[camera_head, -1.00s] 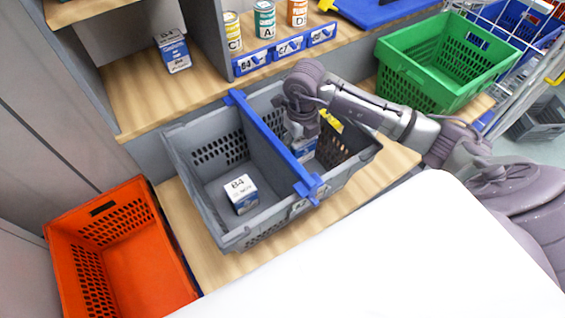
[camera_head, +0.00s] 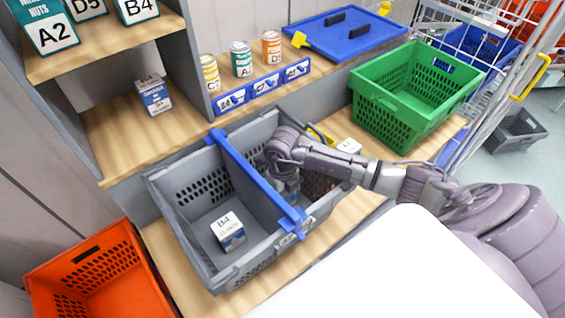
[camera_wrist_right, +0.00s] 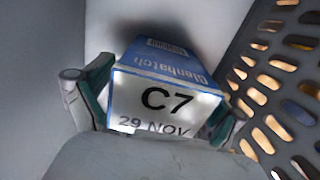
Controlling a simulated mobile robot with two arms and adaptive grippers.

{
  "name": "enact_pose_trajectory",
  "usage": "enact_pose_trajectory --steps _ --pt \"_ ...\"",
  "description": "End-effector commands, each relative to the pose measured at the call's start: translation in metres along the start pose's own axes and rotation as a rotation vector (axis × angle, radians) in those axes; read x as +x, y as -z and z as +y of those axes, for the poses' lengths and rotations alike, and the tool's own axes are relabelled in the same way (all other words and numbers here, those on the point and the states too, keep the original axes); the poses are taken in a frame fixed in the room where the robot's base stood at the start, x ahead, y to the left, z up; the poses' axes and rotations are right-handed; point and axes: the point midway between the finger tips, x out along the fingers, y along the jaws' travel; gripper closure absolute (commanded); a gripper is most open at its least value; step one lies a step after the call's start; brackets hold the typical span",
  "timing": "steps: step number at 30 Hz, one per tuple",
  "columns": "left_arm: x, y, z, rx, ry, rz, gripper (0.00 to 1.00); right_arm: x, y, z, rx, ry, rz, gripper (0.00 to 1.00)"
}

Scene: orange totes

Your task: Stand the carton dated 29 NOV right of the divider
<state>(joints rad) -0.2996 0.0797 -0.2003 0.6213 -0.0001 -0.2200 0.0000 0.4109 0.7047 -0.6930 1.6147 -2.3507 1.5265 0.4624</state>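The carton (camera_wrist_right: 165,98), blue and white, shows C7 and 29 NOV in the right wrist view. My right gripper (camera_wrist_right: 160,105) has a finger against each side of it. In the head view my right gripper (camera_head: 286,182) reaches down into the grey tote (camera_head: 180,225), right of the blue divider (camera_head: 250,175). The carton is mostly hidden there by the gripper and divider. I cannot tell whether it touches the tote floor. Another blue and white carton (camera_head: 228,231) stands left of the divider. My left gripper is not in view.
A green crate (camera_head: 400,100) stands right of the tote, an orange tote (camera_head: 90,275) at lower left. Behind are cans (camera_head: 240,60), blue label holders (camera_head: 265,87), a blue lid (camera_head: 345,35) and a shelved carton (camera_head: 153,95). The tote's perforated wall is close beside the right gripper.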

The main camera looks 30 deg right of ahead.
Motion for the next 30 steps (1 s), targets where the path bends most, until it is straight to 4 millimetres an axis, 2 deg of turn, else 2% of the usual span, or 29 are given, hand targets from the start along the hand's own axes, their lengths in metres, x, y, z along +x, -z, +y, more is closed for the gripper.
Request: enact_pose_trajectory --steps 9,13,17,24,30 --pt "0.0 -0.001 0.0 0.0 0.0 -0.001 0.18 -0.001 0.0 0.0 0.0 0.0 -0.001 0.0" --pt "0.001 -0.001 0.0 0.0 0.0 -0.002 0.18 -0.01 -0.001 -0.001 0.001 0.0 -0.003 0.0" --pt "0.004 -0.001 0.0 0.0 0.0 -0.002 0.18 -0.032 -0.001 -0.001 -0.002 0.001 -0.005 0.0" --pt "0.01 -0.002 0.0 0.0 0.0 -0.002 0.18 -0.083 -0.002 -0.001 0.0 0.001 -0.006 0.0" --pt "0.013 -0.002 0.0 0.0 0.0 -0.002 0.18 -0.112 -0.001 -0.001 0.0 0.001 -0.003 0.0"
